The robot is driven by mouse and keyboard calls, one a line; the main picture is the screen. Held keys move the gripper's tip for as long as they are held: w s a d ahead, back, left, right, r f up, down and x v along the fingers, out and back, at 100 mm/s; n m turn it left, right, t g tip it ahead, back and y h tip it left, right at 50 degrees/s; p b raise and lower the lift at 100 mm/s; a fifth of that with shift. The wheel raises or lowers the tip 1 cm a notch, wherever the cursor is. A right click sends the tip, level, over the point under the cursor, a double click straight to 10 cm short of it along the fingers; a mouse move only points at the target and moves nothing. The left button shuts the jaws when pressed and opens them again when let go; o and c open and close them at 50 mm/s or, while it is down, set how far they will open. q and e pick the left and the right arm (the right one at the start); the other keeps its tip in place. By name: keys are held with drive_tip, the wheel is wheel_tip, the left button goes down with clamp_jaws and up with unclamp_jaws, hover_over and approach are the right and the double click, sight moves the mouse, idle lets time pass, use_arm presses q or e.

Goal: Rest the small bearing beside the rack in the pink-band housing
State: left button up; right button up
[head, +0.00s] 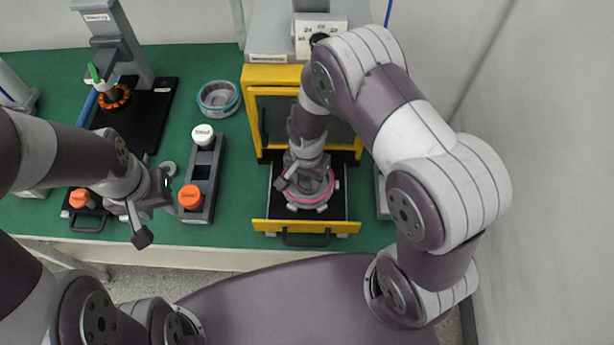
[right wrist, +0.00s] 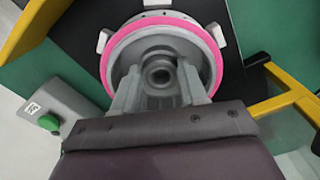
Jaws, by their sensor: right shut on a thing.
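The pink-band housing (head: 308,203) sits in the pulled-out drawer of the yellow-framed press; it also shows in the right wrist view (right wrist: 213,55). My right gripper (head: 306,182) reaches down into it. In the right wrist view its fingers (right wrist: 158,88) are shut around the grey round centre of the housing. A small grey ring, seemingly the small bearing (head: 168,168), lies on the green mat left of the rack (head: 203,172). My left gripper (head: 157,221) is open and empty, in front of the bearing and left of the rack's front end.
The rack carries a white-capped (head: 203,135) and an orange-capped piece (head: 190,196). A teal-band housing (head: 218,98) stands behind it. A black stand with an orange ring (head: 114,97) is at the back left. The yellow press frame (head: 270,77) rises behind the drawer (head: 273,227).

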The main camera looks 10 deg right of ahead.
idle(0.8)
drive_tip(key=o, duration=1.3)
wheel_tip(320, 180, up, 13)
drive_tip(key=b, duration=0.1)
drive_tip(key=shift+f, duration=0.2)
